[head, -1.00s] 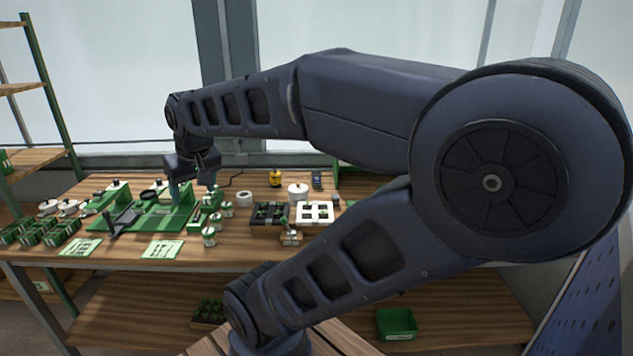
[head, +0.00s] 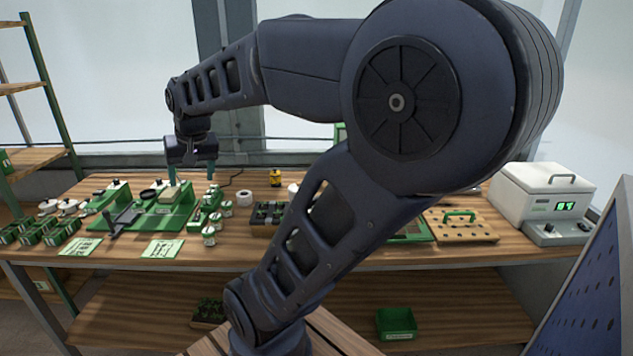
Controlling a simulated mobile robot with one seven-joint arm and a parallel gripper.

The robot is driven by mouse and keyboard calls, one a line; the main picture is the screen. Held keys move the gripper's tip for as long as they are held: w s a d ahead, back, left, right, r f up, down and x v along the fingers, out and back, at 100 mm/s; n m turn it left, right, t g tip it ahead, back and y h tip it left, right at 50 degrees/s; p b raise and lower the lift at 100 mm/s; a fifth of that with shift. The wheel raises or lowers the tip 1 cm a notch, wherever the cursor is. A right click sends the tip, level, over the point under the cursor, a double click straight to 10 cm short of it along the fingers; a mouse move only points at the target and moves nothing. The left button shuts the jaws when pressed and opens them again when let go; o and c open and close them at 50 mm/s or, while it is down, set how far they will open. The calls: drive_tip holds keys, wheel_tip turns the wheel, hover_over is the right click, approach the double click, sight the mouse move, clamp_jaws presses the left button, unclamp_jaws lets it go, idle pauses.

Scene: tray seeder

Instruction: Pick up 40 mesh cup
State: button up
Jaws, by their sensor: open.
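My gripper (head: 191,173) is open and empty, pointing down above the green seeder fixture (head: 150,215) at the left of the bench. Several small white-and-green cups stand to the right of the fixture. One cup (head: 209,236) is at the front and another (head: 227,208) is farther back. Their labels are too small to read, so I cannot tell which one is the 40 mesh cup. My gripper is above and behind these cups, apart from them.
Two printed cards (head: 162,249) lie at the bench front. A dark cell tray (head: 266,213) is partly behind my arm. A wooden board with a green handle (head: 461,222) and a white box with a display (head: 543,195) stand at right. Green pots (head: 40,229) crowd the left end.

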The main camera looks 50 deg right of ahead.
drive_tip(key=w+d+m, duration=1.4)
drive_tip(key=w+d, duration=0.4)
drive_tip(key=w+d+f+m, duration=0.3)
drive_tip(key=w+d+m, duration=0.15)
drive_tip(key=d, duration=0.45)
drive_tip(key=w+d+f+m, duration=0.25)
drive_tip(key=d+m, duration=0.25)
drive_tip(key=d, duration=0.4)
drive_tip(key=s+d+f+m, duration=0.1)
drive_tip(key=d+f+m, duration=0.45)
drive_tip(key=d, duration=0.45)
drive_tip(key=s+d+f+m+g+h, duration=0.1)
drive_tip(key=d+f+m, duration=0.4)
drive_tip(key=d, duration=0.5)
drive_tip(key=s+d+f+m, duration=0.1)
drive_tip(key=d+f+m, duration=0.3)
drive_tip(key=d+f, duration=0.45)
drive_tip(key=shift+g, duration=0.3)
drive_tip(key=f, duration=0.1)
drive_tip(key=d+f, duration=0.1)
drive_tip(key=w+d+f, duration=0.1)
drive_tip(key=f, duration=0.1)
drive_tip(key=shift+d, duration=0.1)
drive_tip(key=shift+n, duration=0.3)
drive_tip(key=x, duration=0.5)
drive_tip(key=shift+d, duration=0.3)
drive_tip(key=shift+r, duration=0.1)
